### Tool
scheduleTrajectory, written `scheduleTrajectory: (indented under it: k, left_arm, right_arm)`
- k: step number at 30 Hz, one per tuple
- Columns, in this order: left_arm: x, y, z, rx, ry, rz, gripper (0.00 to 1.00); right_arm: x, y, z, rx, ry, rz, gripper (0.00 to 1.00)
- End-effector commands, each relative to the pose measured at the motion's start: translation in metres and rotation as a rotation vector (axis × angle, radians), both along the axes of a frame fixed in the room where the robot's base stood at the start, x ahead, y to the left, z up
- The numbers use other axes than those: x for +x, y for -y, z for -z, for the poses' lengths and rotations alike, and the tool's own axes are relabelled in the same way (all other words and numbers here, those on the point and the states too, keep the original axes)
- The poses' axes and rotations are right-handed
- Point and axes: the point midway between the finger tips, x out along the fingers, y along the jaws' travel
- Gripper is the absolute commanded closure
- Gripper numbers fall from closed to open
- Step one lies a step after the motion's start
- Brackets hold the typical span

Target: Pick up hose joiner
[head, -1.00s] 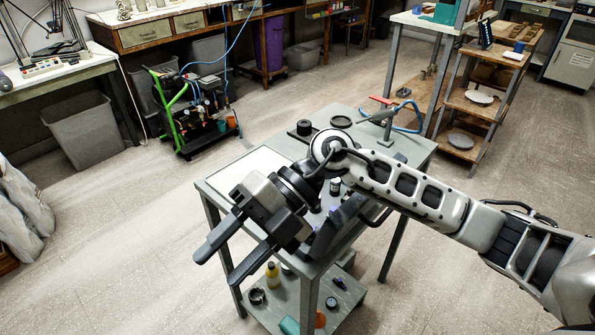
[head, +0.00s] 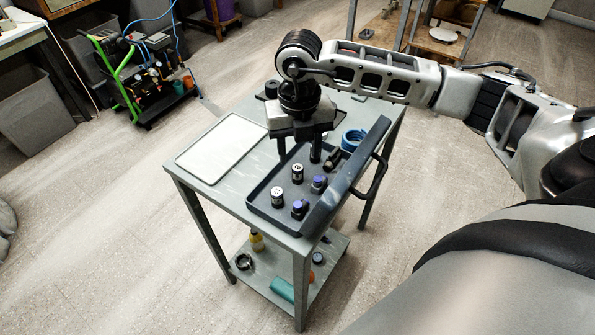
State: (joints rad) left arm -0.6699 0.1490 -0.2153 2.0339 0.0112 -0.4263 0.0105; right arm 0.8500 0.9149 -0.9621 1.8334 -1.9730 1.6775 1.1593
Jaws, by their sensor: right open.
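A dark tray (head: 338,192) with a handle lies on the grey table. In it stand two dark cylinders with pale tops, one near the middle (head: 297,174) and one nearer the front (head: 277,197). Beside them are two blue-topped pieces, one farther back (head: 319,183) and one in front (head: 299,209). A black fitting (head: 332,159) lies toward the far end. I cannot tell which piece is the hose joiner. My right gripper (head: 299,155) points down over the tray's far left part, open, fingers apart, with nothing seen between them. It hides part of the tray. My left gripper is not in view.
A pale flat panel (head: 222,148) covers the table's left part. The lower shelf (head: 262,270) holds a yellow bottle (head: 257,241) and other items. A green-framed cart (head: 130,80) stands at the back left.

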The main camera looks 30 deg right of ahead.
Motion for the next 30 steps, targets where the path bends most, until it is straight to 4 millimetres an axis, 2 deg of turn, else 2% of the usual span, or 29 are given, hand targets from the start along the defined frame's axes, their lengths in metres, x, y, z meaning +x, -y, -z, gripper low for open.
scheduleTrajectory:
  k: [7, 15, 23, 26, 28, 29, 30]
  left_arm:
    - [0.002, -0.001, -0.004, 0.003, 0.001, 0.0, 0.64]
    - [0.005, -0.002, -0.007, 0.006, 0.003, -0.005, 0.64]
    - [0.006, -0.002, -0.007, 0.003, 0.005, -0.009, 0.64]
    - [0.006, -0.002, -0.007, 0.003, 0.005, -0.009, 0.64]
    - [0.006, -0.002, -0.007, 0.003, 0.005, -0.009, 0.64]
    - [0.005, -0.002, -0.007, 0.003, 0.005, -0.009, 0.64]
    - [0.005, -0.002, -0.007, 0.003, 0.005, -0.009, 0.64]
  right_arm:
    - [-0.001, -0.002, 0.018, 0.001, -0.003, -0.001, 0.52]
    - [-0.001, -0.003, 0.056, 0.001, -0.001, -0.001, 0.52]
    - [0.0, -0.003, 0.06, 0.002, 0.001, -0.002, 0.52]
    - [0.0, -0.003, 0.06, 0.002, 0.001, -0.002, 0.74]
    - [0.0, -0.003, 0.06, 0.002, 0.001, -0.002, 0.94]
    - [0.0, -0.003, 0.059, 0.002, 0.001, -0.002, 1.0]
    - [0.0, -0.003, 0.059, 0.002, 0.001, -0.001, 1.0]
